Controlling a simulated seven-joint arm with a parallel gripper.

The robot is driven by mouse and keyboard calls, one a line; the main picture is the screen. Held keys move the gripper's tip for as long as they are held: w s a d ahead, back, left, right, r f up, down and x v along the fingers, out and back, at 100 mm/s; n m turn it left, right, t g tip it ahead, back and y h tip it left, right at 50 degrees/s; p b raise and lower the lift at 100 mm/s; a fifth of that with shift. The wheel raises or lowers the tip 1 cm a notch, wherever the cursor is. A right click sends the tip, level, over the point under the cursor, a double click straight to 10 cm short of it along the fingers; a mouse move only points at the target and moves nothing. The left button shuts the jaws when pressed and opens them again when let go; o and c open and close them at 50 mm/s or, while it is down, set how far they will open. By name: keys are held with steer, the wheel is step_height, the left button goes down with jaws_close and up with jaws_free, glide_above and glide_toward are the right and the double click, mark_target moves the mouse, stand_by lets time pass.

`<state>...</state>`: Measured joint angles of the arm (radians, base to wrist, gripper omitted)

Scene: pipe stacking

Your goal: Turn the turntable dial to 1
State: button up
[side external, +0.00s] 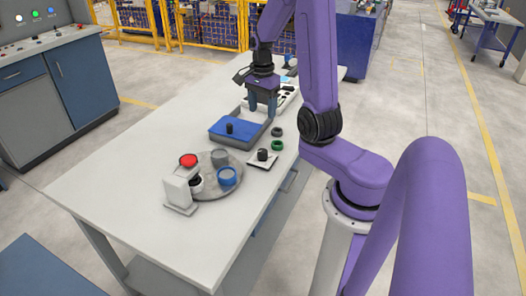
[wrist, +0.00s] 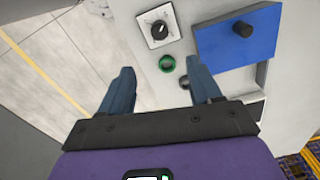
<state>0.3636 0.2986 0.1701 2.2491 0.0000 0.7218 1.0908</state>
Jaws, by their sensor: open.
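The dial is a black knob (wrist: 159,30) on a square white plate (wrist: 148,41) with markings around it, near the top middle of the wrist view; its setting is too small to read. In the side external view the dial knob (side external: 262,154) sits at the table's right edge, beside the round grey turntable (side external: 208,160). The turntable carries a blue cup-like piece (side external: 226,176) and a grey one (side external: 220,157). My gripper (side external: 262,112) is open and empty, pointing down above the table, farther back than the dial. Its fingers (wrist: 160,68) show apart in the wrist view.
A green ring (side external: 277,146) and a black ring (side external: 277,132) lie between the dial and my gripper. A blue-topped box with a black knob (side external: 230,128) stands to their left. A white post with a red button (side external: 188,160) stands at the turntable. The table's near left is clear.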

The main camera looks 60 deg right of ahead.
mark_target(263, 150)
step_height(263, 150, down, 17)
steer(key=shift+f, duration=0.2)
stand_by(0.7)
steer(key=c, duration=1)
